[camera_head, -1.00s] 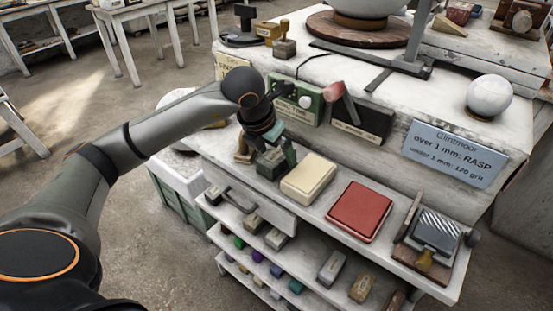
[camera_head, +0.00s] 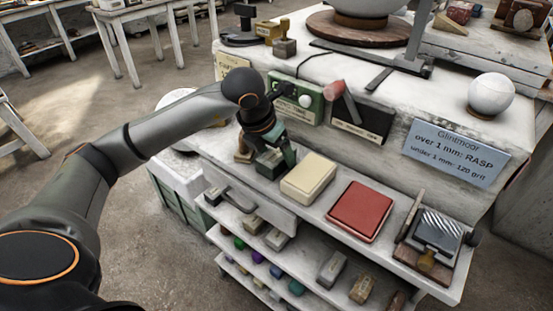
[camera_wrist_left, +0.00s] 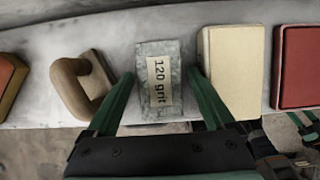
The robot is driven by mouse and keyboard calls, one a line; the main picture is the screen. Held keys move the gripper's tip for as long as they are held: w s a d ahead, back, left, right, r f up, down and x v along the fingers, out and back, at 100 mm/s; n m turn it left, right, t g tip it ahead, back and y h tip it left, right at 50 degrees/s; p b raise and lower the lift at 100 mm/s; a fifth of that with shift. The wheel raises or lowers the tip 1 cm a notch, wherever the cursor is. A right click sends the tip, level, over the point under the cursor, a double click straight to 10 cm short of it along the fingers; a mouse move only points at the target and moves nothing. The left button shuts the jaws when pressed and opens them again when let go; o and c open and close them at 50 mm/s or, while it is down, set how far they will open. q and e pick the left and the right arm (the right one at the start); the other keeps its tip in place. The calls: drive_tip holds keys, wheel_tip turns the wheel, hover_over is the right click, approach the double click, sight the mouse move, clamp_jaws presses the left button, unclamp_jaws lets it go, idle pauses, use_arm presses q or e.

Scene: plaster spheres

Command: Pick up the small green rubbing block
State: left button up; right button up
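The small green rubbing block (camera_head: 268,164) sits on the top shelf ledge, between a wooden-handled tool and a cream block. In the left wrist view the block (camera_wrist_left: 145,57) looks grey-green, with a "120 grit" label. My left gripper (camera_head: 277,158) points down over it. In the wrist view its two green fingers (camera_wrist_left: 160,85) stand open on either side of the block, with a gap showing on both sides. The gripper partly hides the block in the head view. My right gripper is not in view.
A cream block (camera_head: 308,178) stands close right of the green block, then a red block (camera_head: 359,210). A wooden handle (camera_wrist_left: 85,85) is close on the left. A green control box (camera_head: 297,99) is on the wall behind. Lower shelves hold several small blocks.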

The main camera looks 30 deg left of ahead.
use_arm(q)
clamp_jaws()
idle(0.5)
